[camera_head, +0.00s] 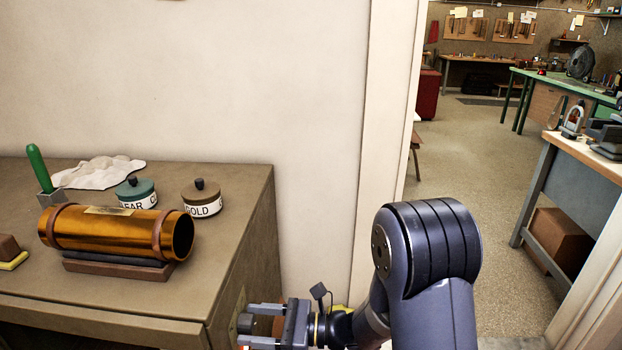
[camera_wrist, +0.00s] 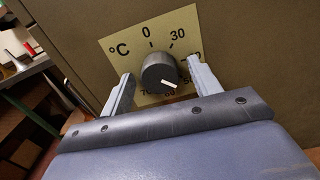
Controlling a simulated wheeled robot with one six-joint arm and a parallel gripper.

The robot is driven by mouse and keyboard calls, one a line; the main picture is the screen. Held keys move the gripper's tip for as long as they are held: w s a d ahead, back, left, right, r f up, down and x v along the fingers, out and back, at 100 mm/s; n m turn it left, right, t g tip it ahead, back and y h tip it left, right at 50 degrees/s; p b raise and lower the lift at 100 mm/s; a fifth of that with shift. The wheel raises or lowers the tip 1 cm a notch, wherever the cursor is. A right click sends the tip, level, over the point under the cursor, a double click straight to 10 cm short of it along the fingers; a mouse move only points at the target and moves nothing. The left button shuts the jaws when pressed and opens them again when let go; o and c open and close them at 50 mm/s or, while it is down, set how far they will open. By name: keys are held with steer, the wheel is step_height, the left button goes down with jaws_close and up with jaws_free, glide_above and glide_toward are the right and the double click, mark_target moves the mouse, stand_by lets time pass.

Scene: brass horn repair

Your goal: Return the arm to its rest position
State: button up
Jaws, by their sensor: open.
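My gripper (camera_head: 252,326) is at the lower middle of the head view, beside the right side of the brown workbench (camera_head: 240,215). Its two fingers are apart. In the wrist view, the open gripper (camera_wrist: 160,68) has one finger on each side of a dark round knob (camera_wrist: 157,66). The knob sits on a yellow °C dial plate (camera_wrist: 115,45) and its white mark points to the lower right. I cannot tell whether the fingers touch the knob. Part of the number scale is hidden by the fingers.
A door frame (camera_head: 385,100) stands close behind my arm. Beyond it is open floor (camera_head: 470,160) with a grey bench (camera_head: 565,190) at right.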

steer(key=n+b, duration=0.2)
steer(key=n, duration=0.1)
steer(key=n+b, duration=0.2)
steer(key=shift+f, duration=0.3)
steer(key=n+b, duration=0.4)
steer(key=n, duration=0.1)
steer(key=n+b, duration=0.3)
steer(key=n, duration=0.2)
steer(key=shift+r+n, duration=0.15)
steer(key=shift+n, duration=0.15)
steer(key=n+b, duration=0.1)
steer(key=n, duration=0.2)
steer(key=shift+r+n+b, duration=0.15)
steer(key=shift+n+b, duration=0.15)
steer(key=shift+b, duration=0.05)
